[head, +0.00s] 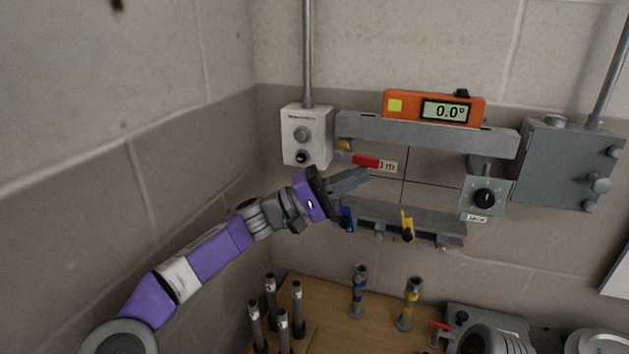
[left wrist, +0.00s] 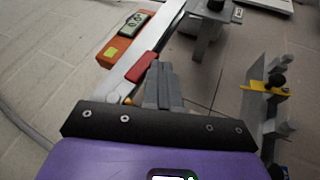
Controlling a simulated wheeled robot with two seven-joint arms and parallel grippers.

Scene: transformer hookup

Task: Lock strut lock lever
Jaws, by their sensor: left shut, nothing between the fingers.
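The red lever (head: 366,161), which looks like the strut lock lever, lies nearly level just below the left part of the grey upper beam (head: 430,132). It also shows in the left wrist view (left wrist: 141,67), running along the beam. My left gripper (head: 366,174) is shut and empty, with its fingertips close below the red lever. In the left wrist view the closed fingertips (left wrist: 160,70) are beside the lever's near end; I cannot tell whether they touch it. The fingers partly hide the area under the lever.
An orange level (head: 434,107) reading 0.0° sits on the beam. A white button box (head: 306,136) stands left, a knob box (head: 483,197) right. The lower rail (head: 440,226) carries blue and yellow (head: 407,226) levers. Several posts stand on the wooden bench (head: 330,325).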

